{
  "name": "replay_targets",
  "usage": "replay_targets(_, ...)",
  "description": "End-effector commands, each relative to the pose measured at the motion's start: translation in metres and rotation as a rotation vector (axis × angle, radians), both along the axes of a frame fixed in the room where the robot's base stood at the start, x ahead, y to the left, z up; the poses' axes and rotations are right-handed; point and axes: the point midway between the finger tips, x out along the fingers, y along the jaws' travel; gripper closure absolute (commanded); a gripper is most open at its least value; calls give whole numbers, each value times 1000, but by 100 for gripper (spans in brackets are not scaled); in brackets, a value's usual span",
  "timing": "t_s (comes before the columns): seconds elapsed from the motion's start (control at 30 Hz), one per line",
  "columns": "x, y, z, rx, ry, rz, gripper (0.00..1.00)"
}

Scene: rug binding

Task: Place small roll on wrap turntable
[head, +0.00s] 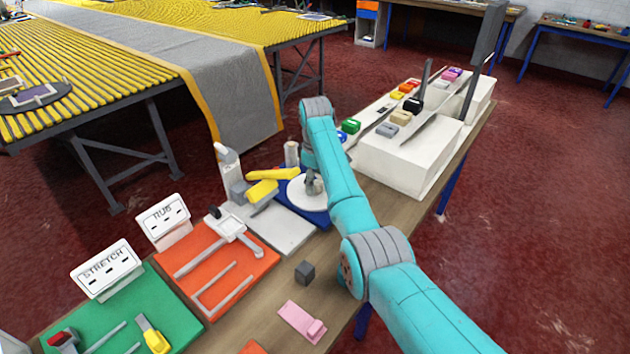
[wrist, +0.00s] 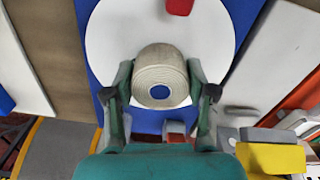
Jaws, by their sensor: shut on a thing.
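The small roll (wrist: 153,72) is a beige wound coil with a blue core, seen end-on in the wrist view. My gripper (wrist: 160,82) has a finger on each side of the roll and is shut on it. The wrap turntable is a white disc (wrist: 112,40) on a blue base (wrist: 82,12). The roll is over the disc, toward its near edge; I cannot tell whether they touch. In the head view, the turntable (head: 297,199) stands on the bench behind my teal arm, which partly hides it and my gripper.
A yellow-handled tool (head: 262,192) lies close left of the turntable. A pale cylinder (head: 291,153) stands behind it. A white box (head: 405,165) is to the right. An orange mat (head: 225,270), a dark cube (head: 305,272) and a pink piece (head: 300,320) are nearer on the bench.

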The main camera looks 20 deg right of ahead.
Motion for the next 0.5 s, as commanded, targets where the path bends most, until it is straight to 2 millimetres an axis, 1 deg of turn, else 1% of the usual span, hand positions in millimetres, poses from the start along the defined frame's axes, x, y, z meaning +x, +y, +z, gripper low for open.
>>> replay_targets(0.27,0,0,-1,0,-1,0,80)
replay_targets(0.3,0,0,-1,0,-1,0,42)
replay_targets(0.4,0,0,-1,0,-1,0,19)
replay_targets(0.5,0,0,-1,0,-1,0,19)
